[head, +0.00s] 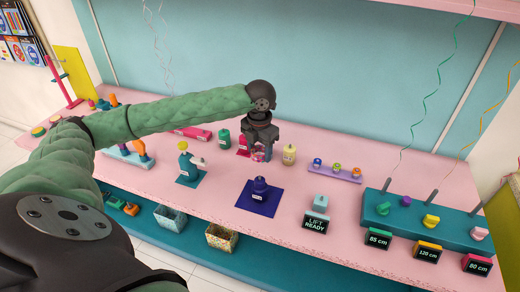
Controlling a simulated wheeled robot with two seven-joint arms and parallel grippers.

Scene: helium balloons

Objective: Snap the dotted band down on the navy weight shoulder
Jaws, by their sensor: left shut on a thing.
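The navy weight (260,186) stands upright on a navy square mat (244,203) near the middle of the pink counter, with a small white label on its front. My left gripper (259,153) points down over the counter, above and just behind the weight in the picture. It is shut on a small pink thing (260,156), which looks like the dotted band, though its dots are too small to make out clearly. The fingers hide part of it. It is apart from the weight's shoulder. My right gripper is not in view.
A lilac rack (334,174) holds small rings. A pale blue block (320,202) sits behind the "LIFT READY" sign (316,224). A teal stand (375,213) with ribbons is at right.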

